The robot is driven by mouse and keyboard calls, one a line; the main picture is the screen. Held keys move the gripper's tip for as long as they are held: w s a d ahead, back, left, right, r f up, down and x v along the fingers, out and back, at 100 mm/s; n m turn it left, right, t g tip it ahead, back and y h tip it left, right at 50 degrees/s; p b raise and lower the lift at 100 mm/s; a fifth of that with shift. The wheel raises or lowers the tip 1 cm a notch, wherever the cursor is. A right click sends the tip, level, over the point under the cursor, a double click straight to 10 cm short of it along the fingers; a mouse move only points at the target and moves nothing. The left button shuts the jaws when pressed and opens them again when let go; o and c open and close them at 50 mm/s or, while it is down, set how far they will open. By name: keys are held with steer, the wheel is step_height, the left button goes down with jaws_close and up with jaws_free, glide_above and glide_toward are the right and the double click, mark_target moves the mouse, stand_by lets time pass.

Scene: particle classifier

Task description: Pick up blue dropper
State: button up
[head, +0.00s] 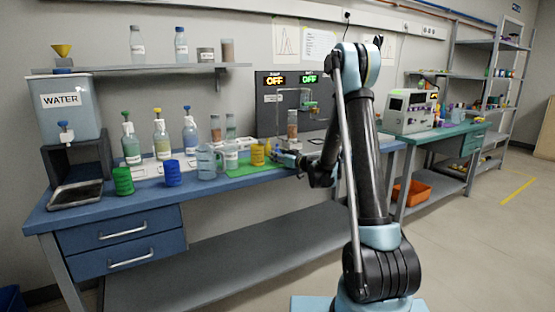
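Several bottles with coloured tops stand at the back of the blue bench, left of centre. I cannot tell for sure which one is the blue dropper.
On the blue bench (85,215) stand a green cup (123,181), a blue cup (173,173), a clear jug (207,164) and a dark tray (76,195). A water tank (72,108) is at left. A shelf (140,69) hangs above the bottles.

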steer(key=shift+a, duration=0.1)
steer(key=c, duration=0.4)
steer(key=shift+r, duration=0.2)
steer(key=shift+r, duration=4.7)
